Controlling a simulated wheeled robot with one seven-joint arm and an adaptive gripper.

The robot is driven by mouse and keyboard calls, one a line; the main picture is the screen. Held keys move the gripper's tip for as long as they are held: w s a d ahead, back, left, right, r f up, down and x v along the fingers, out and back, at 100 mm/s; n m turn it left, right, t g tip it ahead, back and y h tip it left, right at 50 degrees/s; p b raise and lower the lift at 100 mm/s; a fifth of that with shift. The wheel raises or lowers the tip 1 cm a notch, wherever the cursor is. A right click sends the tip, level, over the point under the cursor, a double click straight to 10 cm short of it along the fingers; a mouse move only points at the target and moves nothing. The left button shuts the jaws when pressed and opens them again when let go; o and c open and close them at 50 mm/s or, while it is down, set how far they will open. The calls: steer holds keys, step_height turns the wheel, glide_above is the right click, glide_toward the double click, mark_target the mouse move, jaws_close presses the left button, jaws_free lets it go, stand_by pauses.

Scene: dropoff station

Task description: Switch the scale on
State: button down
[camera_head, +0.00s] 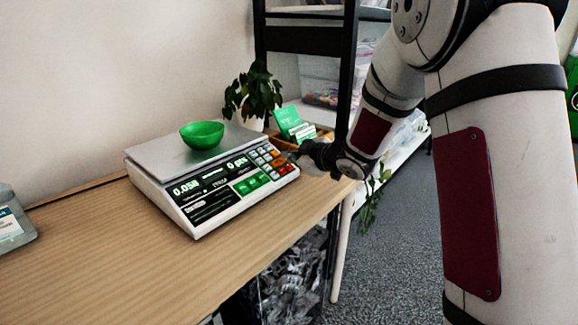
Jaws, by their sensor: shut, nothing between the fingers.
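The scale (215,195) stands on the wooden table, white with a metal weighing plate (165,150) and a sloped front panel. Its display (187,188) is lit and shows green digits, about "0.058" at the left and "0" farther right. A green bowl (202,135) sits on the plate. A keypad (272,160) with grey, orange and red keys is at the panel's right end. My gripper (293,156) is shut and empty, right at the keypad's right side. Whether its fingertips touch a key is too small to tell.
The wooden table (120,260) is clear in front of the scale. A clear container (14,220) stands at the left edge. A plant (253,92) and a wooden box with green cards (292,124) are behind the scale. A black-framed shelf (350,70) stands at the back.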

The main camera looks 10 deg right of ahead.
steer(key=shift+s+d+r+p, duration=0.2)
steer(key=shift+s+r+p, duration=0.05)
steer(key=shift+r+p, duration=0.45)
steer(key=shift+s+d+r+p, duration=0.2)
steer(key=shift+s+r+p, duration=0.1)
steer(key=shift+r+p, duration=0.45)
steer(key=shift+s+d+r+p, duration=0.25)
steer(key=shift+r+p, duration=0.3)
steer(key=shift+r, duration=0.3)
steer(key=s+d+r+m+g+h, duration=0.2)
steer(key=s+d+r+m+h, duration=0.15)
steer(key=s, duration=0.55)
steer(key=s+d+r+m+g+h, duration=0.2)
steer(key=s+d+r+m+h, duration=0.15)
steer(key=s, duration=0.55)
steer(key=s+a+f+m+g+y, duration=0.1)
steer(key=s+a+m+g, duration=0.15)
steer(key=s, duration=0.85)
steer(key=s+a+f+m+g, duration=0.1)
steer(key=s+a+g, duration=0.15)
steer(key=s, duration=0.95)
steer(key=s+a+f+m+g+y, duration=0.1)
steer(key=s+a+f+g, duration=0.15)
steer(key=s, duration=0.85)
step_height(320, 180, up, 26)
steer(key=t+p, duration=0.3)
steer(key=p, duration=2)
steer(key=shift+w+d, duration=0.15)
steer(key=shift+d, duration=0.3)
